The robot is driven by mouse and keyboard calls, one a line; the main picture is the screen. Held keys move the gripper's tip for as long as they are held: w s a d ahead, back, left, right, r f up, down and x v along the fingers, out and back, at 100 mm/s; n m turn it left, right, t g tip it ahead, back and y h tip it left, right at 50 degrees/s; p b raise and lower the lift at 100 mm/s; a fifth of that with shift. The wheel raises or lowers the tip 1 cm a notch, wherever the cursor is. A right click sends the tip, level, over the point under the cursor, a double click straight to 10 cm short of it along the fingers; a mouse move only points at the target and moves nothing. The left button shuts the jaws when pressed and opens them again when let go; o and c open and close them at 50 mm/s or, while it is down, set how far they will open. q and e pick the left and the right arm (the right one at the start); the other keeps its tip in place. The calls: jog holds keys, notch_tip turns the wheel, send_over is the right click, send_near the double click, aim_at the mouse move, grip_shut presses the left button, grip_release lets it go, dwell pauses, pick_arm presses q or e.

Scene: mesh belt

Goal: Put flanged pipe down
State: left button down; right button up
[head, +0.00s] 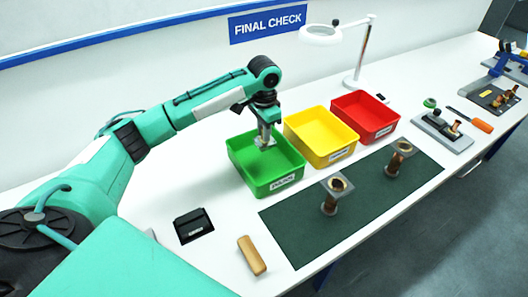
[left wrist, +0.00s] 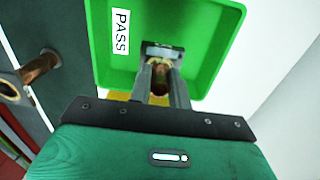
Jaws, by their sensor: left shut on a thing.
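My left gripper (head: 265,128) is over the green bin (head: 250,184) and points down into it. In the left wrist view its two fingers (left wrist: 162,90) are shut on a flanged pipe (left wrist: 161,78), copper-brown with a grey square flange. The pipe is inside the outline of the green bin (left wrist: 97,40), whose label reads PASS. I cannot tell whether the pipe touches the bin floor. Two more flanged pipes stand on the dark green mat, a near one (head: 330,195) and a far one (head: 398,160). My right gripper is not in view.
A yellow bin (head: 318,152) and a red bin (head: 368,129) stand right of the green one. A magnifier lamp (head: 358,70) is behind them. A black box (head: 193,226) and a tan block (head: 252,255) lie in front. Fixtures (head: 442,130) stand farther right.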

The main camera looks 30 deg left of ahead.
aim_at(264, 144)
pick_arm(q)
notch_tip(264, 144, down, 6)
jog(key=shift+r+p, duration=0.25)
jog(key=shift+p, duration=0.2)
jog(key=shift+f+p, duration=0.45)
jog(key=shift+f, duration=1.8)
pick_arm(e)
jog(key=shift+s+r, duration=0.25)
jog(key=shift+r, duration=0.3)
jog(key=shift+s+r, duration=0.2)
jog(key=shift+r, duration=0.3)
pick_arm(q)
jog(key=c, duration=1.3)
grip_release()
jog(key=shift+f, duration=0.1)
notch_tip(264, 144, up, 11)
jog(key=b, duration=0.3)
jog(key=shift+r, duration=0.65)
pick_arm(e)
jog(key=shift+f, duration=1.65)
pick_arm(q)
jog(key=shift+d+f, duration=0.1)
